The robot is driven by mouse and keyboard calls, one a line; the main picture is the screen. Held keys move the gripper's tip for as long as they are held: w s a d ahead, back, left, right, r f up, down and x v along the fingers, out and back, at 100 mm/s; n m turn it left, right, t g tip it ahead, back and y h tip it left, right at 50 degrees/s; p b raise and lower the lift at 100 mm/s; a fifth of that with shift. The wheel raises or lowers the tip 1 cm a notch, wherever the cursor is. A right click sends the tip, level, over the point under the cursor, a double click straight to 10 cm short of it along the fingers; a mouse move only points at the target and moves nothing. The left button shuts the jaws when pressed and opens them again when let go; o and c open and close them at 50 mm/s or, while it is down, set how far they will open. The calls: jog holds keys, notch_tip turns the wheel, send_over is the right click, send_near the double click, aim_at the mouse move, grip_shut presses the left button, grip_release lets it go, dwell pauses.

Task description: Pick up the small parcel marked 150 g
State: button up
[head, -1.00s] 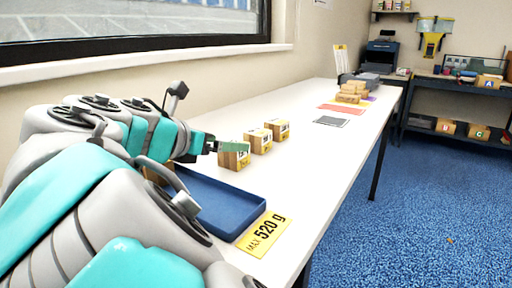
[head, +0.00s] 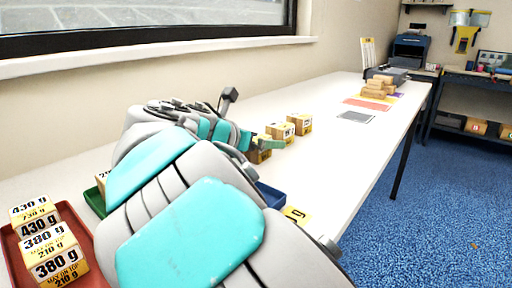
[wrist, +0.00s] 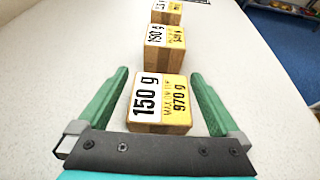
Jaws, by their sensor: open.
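Three small cardboard parcels stand in a row on the white table. In the wrist view the nearest parcel (wrist: 160,103) reads 150 g, with 970 g on its yellow part. The middle parcel (wrist: 165,48) also reads 150 g. The far parcel (wrist: 167,12) is partly cut off. My gripper (wrist: 158,72) is open, with one green finger on each side of the nearest parcel; contact cannot be told. In the head view my gripper (head: 262,143) is at the nearest parcel (head: 259,156), partly hiding it. The middle (head: 279,132) and far (head: 300,124) parcels stand beyond.
My arm covers most of a blue tray (head: 270,196) and its yellow label (head: 296,215). A red tray (head: 80,222) holds parcels marked 430 g and 380 g at left. A green tray (head: 93,200) is partly hidden. A grey mat (head: 356,117) and stacked parcels (head: 378,88) lie farther along.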

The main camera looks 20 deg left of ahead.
jog(key=c, duration=1.5)
